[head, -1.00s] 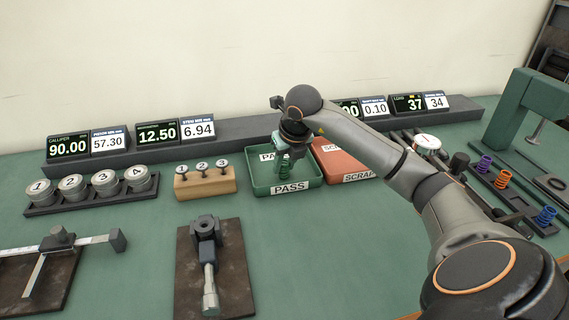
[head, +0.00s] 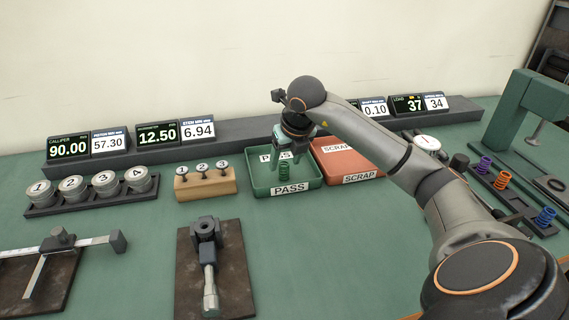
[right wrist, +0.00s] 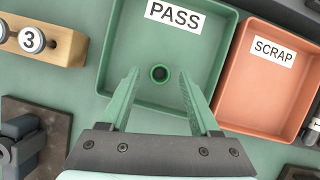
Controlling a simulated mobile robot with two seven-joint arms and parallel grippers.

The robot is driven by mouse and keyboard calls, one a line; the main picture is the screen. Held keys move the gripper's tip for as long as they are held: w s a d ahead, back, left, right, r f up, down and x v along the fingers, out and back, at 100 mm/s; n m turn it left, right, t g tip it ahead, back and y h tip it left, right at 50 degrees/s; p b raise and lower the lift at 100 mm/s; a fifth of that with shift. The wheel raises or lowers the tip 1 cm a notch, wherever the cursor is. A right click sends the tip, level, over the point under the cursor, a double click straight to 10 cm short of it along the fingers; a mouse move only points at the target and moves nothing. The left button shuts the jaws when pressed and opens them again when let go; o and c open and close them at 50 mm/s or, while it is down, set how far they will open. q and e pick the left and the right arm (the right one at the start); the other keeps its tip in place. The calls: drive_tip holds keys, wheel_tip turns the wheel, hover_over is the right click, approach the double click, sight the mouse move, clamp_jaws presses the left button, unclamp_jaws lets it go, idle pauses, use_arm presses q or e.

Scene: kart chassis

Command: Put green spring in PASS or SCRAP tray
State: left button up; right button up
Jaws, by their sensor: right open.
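The green spring (head: 284,172) stands upright in the green PASS tray (head: 262,185), near the tray's middle. In the right wrist view the spring (right wrist: 159,73) shows end-on as a dark ring on the floor of the PASS tray (right wrist: 112,62). My right gripper (head: 292,150) is open above the tray. In the right wrist view its fingers (right wrist: 158,80) are spread, with the spring in the gap beyond them, apart from both. The red-orange SCRAP tray (head: 372,168) is to the right and also shows in the right wrist view (right wrist: 262,97). My left gripper is not in view.
A wooden block with three numbered valves (head: 206,184) stands left of the PASS tray. Purple (head: 483,164), orange (head: 502,180) and blue (head: 545,216) springs stand on a rack at right. Readout displays (head: 160,135) line the back ledge. A gauge on a dark plate (head: 240,285) lies in front.

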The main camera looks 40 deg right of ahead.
drive_tip(key=v, duration=1)
drive_tip(key=shift+p, duration=0.45)
drive_tip(key=shift+f, duration=0.15)
